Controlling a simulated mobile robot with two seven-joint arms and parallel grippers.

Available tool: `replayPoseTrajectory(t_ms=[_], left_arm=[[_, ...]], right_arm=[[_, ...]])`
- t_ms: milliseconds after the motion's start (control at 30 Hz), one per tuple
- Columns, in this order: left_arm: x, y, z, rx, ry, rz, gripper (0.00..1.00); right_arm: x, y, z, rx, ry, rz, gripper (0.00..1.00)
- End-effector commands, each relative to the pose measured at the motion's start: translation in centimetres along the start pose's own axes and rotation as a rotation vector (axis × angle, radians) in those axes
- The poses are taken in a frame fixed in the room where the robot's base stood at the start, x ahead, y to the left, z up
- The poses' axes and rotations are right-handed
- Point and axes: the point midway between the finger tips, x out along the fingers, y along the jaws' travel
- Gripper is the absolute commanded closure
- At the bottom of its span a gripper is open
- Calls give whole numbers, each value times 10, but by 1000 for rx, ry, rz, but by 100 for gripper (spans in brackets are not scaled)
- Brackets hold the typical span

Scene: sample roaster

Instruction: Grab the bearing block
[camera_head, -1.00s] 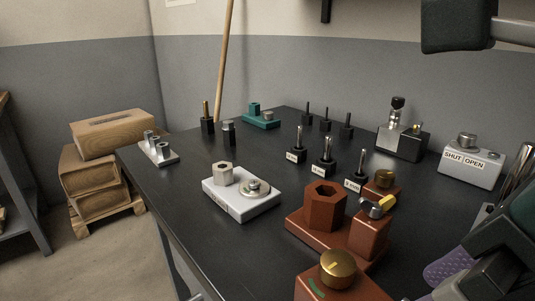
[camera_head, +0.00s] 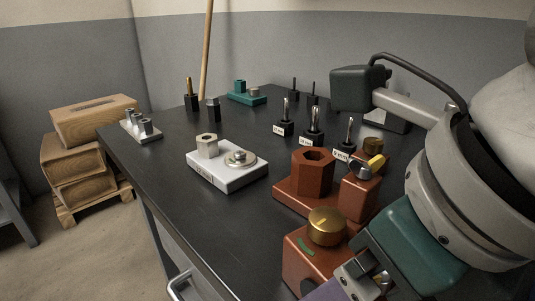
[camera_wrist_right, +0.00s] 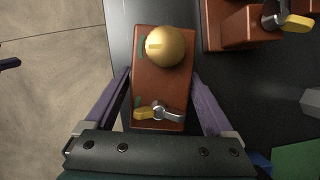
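No thing here is labelled as the bearing block, so I cannot tell for sure which one it is. A rust-red block (camera_head: 300,262) with a brass knob (camera_head: 326,226) stands at the table's near edge. In the right wrist view the same block (camera_wrist_right: 146,80) shows a silver lever with a yellow tip (camera_wrist_right: 158,113). My right gripper (camera_wrist_right: 160,82) is open, with one purple finger on each side of this block. I cannot tell whether the fingers touch it. In the head view the gripper is partly cut off at the bottom edge. My left gripper is not in view.
A rust-red hexagonal housing (camera_head: 313,172) stands just behind, beside a lever post (camera_head: 360,195). A white block (camera_head: 228,177) with a hexagonal post and a disc is to the left. Several black-based pins stand farther back. A teal block (camera_head: 246,98) is at the back.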

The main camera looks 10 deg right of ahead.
Motion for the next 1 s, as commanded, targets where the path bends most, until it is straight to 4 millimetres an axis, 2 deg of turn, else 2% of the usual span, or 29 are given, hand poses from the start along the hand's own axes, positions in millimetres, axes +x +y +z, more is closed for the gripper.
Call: replayPoseTrajectory(t_ms=[67,733,1000], left_arm=[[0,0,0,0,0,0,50],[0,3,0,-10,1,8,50],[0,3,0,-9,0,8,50]], right_arm=[[0,0,0,0,0,0,22],[0,0,0,1,0,0,98],[-1,0,1,0,-4,0,100]])
